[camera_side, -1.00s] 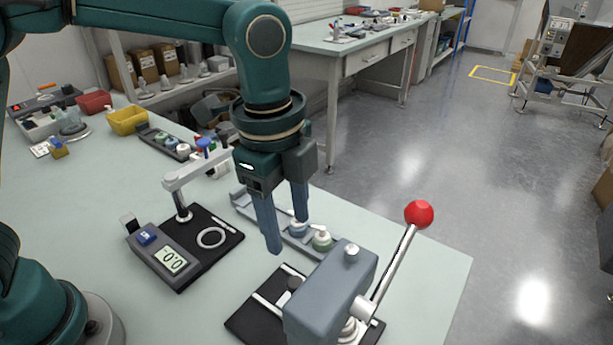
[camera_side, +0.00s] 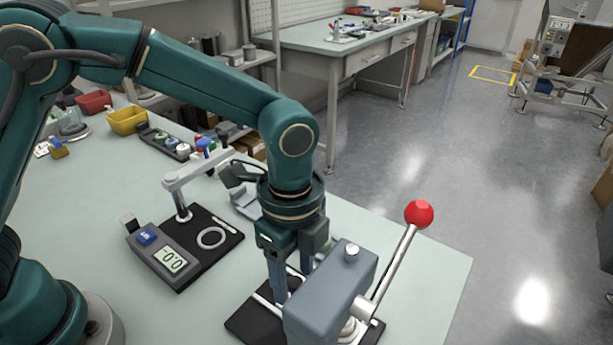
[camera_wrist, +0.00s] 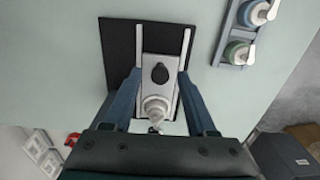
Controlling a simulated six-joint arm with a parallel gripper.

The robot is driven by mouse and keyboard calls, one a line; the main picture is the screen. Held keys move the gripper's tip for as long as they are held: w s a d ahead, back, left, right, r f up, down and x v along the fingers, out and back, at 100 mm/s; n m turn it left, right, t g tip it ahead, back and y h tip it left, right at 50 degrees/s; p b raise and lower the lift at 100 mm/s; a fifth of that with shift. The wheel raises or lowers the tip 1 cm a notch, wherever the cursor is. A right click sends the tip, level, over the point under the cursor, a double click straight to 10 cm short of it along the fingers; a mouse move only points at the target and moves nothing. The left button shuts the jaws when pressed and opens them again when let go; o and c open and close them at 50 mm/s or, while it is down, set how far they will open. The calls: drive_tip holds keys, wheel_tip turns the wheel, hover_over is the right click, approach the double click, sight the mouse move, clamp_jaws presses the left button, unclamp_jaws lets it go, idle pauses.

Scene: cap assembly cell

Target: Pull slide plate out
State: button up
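The slide plate (camera_wrist: 149,45) is a light metal plate with a black knob (camera_wrist: 160,73), lying between two pale rails on a black base (camera_wrist: 120,45) in the wrist view. My gripper (camera_wrist: 158,75) is open, with one blue finger on each side of the plate and knob. I cannot tell whether the fingers touch anything. In the side view my gripper (camera_side: 291,287) points down over the base, just left of the grey press (camera_side: 330,290). The press and gripper hide the plate there. A pale round part (camera_wrist: 155,108) shows near the plate's lower end in the wrist view.
The press lever with its red ball (camera_side: 419,213) rises at the right. A measuring stand with a display (camera_side: 170,260) is to the left. A grey tray with capped parts (camera_wrist: 240,45) lies beside the base. Bare table lies around the base.

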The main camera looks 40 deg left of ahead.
clamp_jaws()
idle(1.2)
